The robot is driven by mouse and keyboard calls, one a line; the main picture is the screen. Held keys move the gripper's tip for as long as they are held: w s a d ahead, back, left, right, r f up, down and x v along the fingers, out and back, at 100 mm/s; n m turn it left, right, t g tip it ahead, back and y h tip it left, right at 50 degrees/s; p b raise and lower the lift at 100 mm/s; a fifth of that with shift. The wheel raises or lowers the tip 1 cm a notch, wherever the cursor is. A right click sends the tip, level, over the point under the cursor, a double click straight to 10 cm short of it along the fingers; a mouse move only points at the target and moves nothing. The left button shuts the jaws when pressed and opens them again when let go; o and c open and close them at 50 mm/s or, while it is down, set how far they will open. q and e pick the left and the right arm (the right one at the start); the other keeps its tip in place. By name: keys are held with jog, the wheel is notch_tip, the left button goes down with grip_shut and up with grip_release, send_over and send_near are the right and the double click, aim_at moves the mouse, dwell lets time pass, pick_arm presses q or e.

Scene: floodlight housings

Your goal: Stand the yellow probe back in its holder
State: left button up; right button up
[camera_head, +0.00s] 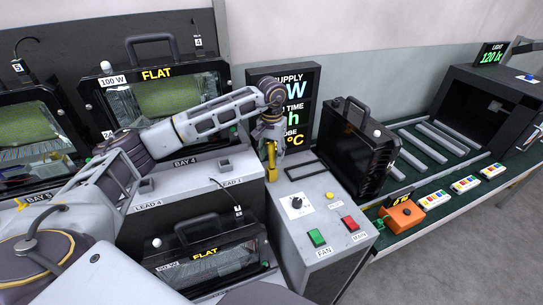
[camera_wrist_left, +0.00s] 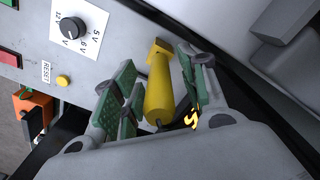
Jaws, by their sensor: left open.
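The yellow probe (camera_head: 271,156) is upright at the left edge of the grey control box, below my left gripper (camera_head: 269,133). In the left wrist view the probe (camera_wrist_left: 158,92) lies between the green-padded fingers of my left gripper (camera_wrist_left: 150,95), which is open. A gap shows on the left of the probe; I cannot tell whether the right finger touches it. A yellow angular piece (camera_wrist_left: 160,48) is at its far end; I cannot tell whether this is the holder or how far the probe sits in it. My right gripper is not in view.
The grey control box (camera_head: 313,222) carries a knob (camera_head: 296,203), green (camera_head: 316,237) and red (camera_head: 348,223) buttons. A black floodlight housing (camera_head: 352,150) stands just right. Floodlights (camera_head: 165,95) and a grey bay ledge (camera_head: 190,187) lie left. An orange box (camera_head: 402,216) sits further right.

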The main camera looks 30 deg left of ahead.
aim_at(272, 143)
pick_arm(q)
jog(key=shift+r, duration=3.45)
jog(key=shift+r, duration=0.15)
jog(key=shift+r, duration=0.1)
jog(key=shift+r+p, duration=0.75)
jog(key=shift+p, duration=0.25)
